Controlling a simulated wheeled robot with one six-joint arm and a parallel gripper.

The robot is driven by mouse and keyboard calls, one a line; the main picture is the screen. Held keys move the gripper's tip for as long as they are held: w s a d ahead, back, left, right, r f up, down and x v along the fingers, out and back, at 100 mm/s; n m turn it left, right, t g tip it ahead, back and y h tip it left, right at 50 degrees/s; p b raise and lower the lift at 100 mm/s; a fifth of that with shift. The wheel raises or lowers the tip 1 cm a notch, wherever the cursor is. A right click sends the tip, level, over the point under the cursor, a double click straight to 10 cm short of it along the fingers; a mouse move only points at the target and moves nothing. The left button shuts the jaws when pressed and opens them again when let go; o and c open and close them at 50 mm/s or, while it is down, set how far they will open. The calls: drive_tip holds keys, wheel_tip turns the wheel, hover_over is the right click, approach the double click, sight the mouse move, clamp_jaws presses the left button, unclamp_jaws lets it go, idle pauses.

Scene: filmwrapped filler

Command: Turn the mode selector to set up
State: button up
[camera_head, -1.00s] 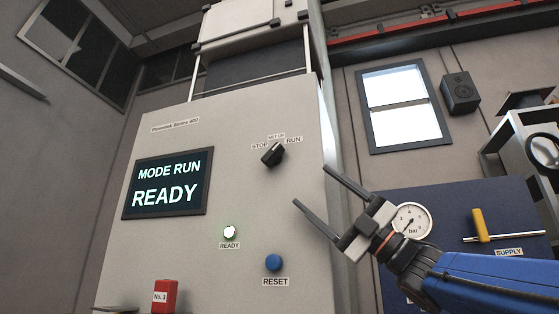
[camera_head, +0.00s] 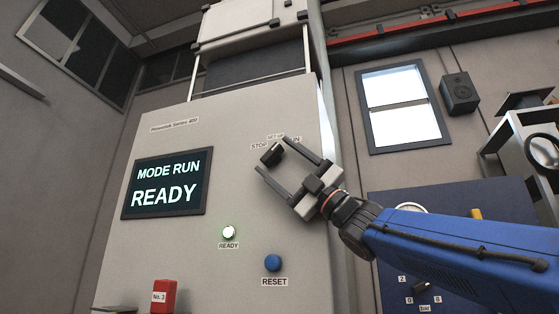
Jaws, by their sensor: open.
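The mode selector (camera_head: 271,153) is a black knob on the upper right of the light grey cabinet front (camera_head: 222,112). Labels STOP, SET UP and RUN arc above it, and RUN is partly covered by a finger. The display (camera_head: 168,182) reads MODE RUN and READY. My gripper (camera_head: 270,156) is open, with its two dark fingers reaching up and left to the knob. One fingertip is at the knob's right and the other is below and left of it. I cannot tell whether either finger touches the knob.
A lit READY lamp (camera_head: 229,232) and a blue RESET button (camera_head: 273,263) are lower on the cabinet. A red box marked No. 3 (camera_head: 164,295) stands at the bottom left. A blue panel (camera_head: 505,205) is on the right, partly behind my arm.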

drive_tip(key=c, duration=1)
drive_tip(key=shift+c, duration=0.2)
drive_tip(key=shift+r+h, duration=0.1)
drive_tip(key=shift+h, duration=0.2)
drive_tip(key=h, duration=0.1)
drive_tip(key=g+h, duration=0.1)
drive_tip(key=r+h, duration=0.1)
drive_tip(key=h, duration=0.1)
drive_tip(key=shift+s+d+g, duration=0.1)
drive_tip(key=shift+d+g, duration=0.2)
drive_tip(key=shift+d, duration=0.05)
drive_tip(key=shift+r+g+h, duration=0.3)
drive_tip(key=shift+g+h, duration=0.2)
drive_tip(key=shift+h, duration=0.9)
drive_tip(key=shift+r+h, duration=0.1)
drive_tip(key=shift+h, duration=0.4)
